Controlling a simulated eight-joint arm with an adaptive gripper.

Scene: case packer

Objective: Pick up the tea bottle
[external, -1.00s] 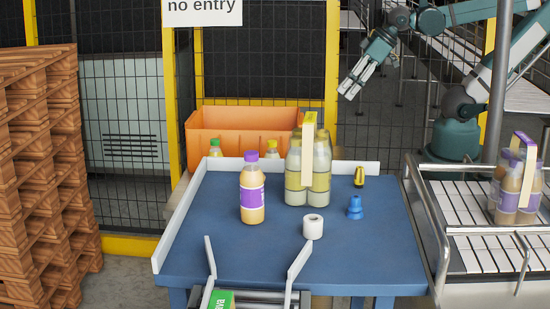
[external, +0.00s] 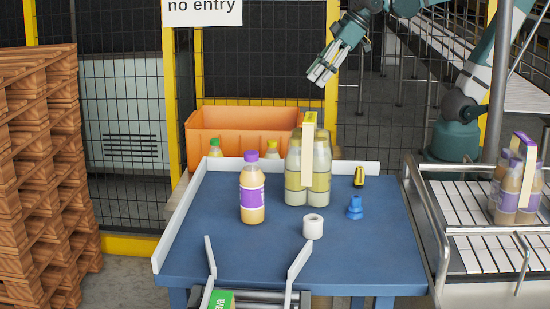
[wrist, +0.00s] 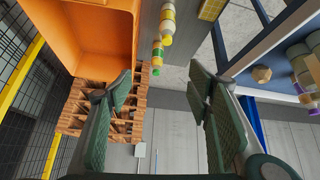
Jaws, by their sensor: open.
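A bottle with a purple cap, purple and white label and amber contents (external: 252,200) stands upright on the blue table in the external view; I take it as the tea bottle. My gripper (external: 320,76) is open and empty, high above and behind the table's back edge, up and right of the bottle and well apart from it. In the wrist view the two green fingers (wrist: 160,82) are spread with nothing between them. Several bottles, one with purple on it, show at the right edge there; I cannot tell whether it is the same bottle.
A banded pack of bottles (external: 294,184) stands right of the bottle. A white roll (external: 313,227), a blue nozzle (external: 355,208) and a yellow-black item (external: 359,176) lie nearby. An orange crate (external: 240,124) and capped bottles are behind the low white rim.

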